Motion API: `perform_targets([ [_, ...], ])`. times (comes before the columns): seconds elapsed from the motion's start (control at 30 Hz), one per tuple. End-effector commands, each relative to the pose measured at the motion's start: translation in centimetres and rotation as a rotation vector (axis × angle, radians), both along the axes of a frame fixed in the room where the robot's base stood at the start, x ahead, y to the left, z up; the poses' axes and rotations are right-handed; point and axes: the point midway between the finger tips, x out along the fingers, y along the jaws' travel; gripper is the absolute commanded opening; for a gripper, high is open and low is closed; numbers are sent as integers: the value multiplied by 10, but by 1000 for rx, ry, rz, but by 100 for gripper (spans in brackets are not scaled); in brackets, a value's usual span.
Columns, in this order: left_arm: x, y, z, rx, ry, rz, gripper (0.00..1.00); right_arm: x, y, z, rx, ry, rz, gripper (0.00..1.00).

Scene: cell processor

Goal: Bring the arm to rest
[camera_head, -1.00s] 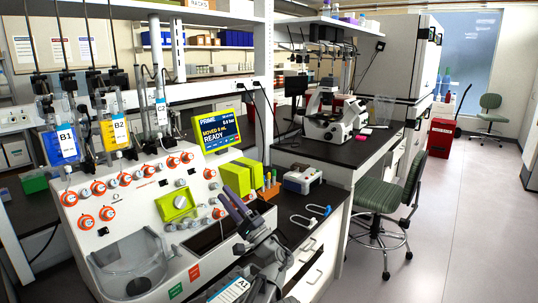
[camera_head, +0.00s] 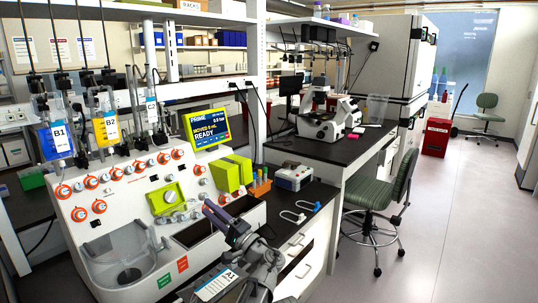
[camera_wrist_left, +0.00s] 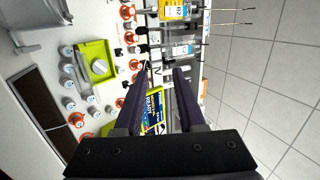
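My left arm (camera_head: 262,268) comes up from the bottom middle of the head view, in front of the white cell processor (camera_head: 125,190). My left gripper (camera_head: 214,206) points up and left, with dark purple fingers in front of the machine's recessed dark panel. In the left wrist view the two fingers (camera_wrist_left: 160,78) stand apart, with nothing held between them. The processor's screen (camera_wrist_left: 157,108) shows beyond the fingers; in the head view the screen (camera_head: 206,127) reads READY. My right gripper is not in view.
Bags B1 (camera_head: 59,140) and B2 (camera_head: 107,128) hang on the processor. An A1 label (camera_head: 216,284) lies low beside my left arm. Small clips (camera_head: 298,214) and a grey box (camera_head: 294,176) rest on the black bench. A green chair (camera_head: 375,205) stands right; open floor lies beyond.

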Motion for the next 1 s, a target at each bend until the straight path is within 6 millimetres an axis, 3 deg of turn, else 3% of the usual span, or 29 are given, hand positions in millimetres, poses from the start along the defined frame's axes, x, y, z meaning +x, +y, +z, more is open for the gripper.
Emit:
perform_targets([
  [0.27,-23,56,-57,-260,93,77,39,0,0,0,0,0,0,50],
  [0.37,-38,77,-90,-402,143,115,39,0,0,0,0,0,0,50],
  [0.57,-88,107,-180,-809,276,210,39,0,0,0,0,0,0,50],
  [0.7,-127,100,-238,-1114,368,260,39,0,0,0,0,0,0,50],
  [0.8,-152,84,-267,-1314,425,281,39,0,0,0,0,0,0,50],
  [1.0,-185,49,-296,-1615,505,290,39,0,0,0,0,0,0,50],
])
